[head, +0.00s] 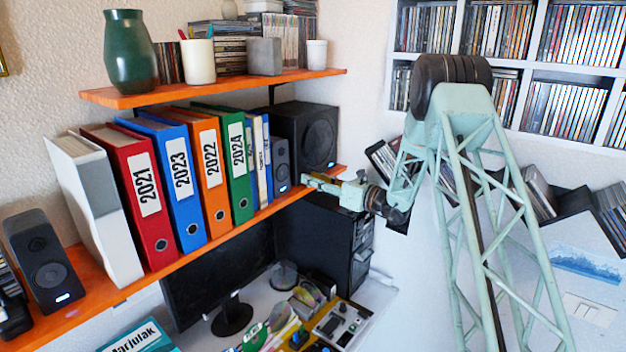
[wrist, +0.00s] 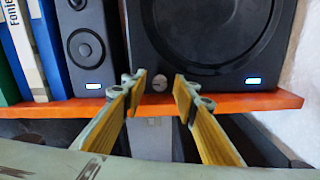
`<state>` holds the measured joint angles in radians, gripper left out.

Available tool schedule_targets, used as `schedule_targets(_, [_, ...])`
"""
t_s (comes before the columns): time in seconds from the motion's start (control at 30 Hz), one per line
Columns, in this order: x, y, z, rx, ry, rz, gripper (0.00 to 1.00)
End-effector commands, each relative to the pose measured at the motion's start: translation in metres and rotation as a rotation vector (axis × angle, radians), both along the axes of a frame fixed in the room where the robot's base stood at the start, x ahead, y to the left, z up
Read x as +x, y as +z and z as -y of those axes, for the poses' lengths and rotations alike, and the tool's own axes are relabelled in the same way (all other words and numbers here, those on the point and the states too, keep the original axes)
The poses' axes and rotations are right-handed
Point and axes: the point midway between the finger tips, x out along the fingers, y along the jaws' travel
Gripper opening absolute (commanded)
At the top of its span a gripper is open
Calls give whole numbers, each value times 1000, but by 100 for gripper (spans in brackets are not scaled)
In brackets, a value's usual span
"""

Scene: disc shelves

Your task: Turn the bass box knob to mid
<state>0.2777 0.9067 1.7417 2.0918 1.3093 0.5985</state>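The bass box (head: 308,132) is a large black speaker at the right end of the lower orange shelf. In the wrist view its front (wrist: 155,45) fills the upper right, with a round cone and a lit blue-white light (wrist: 253,81) at lower right. A small round greyish knob (wrist: 157,84) sits low on that front; its setting is too small to read. My gripper (wrist: 160,88) is open, with one finger on each side of the knob in the picture. I cannot tell whether the fingers touch it. In the head view my gripper (head: 312,182) is at the shelf's right end, before the box.
A smaller speaker (wrist: 88,50) stands left of the bass box, beside several binders (head: 200,175). The orange shelf edge (wrist: 60,108) runs just under the box. Below are a monitor (head: 215,275) and a black computer case (head: 330,240). A white wall is at right.

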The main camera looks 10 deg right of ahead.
Motion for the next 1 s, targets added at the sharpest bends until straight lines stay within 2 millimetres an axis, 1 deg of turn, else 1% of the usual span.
schedule_targets(0.27, [0,0,0,0,0,0,27])
schedule_targets(0.37, [0,0,0,0,0,0,20])
schedule_targets(0.53, [0,0,0,0,0,0,4])
schedule_targets(0.57, [0,0,0,0,0,0,3])
schedule_targets(1.0, [0,-1,0,-20,0,18,3])
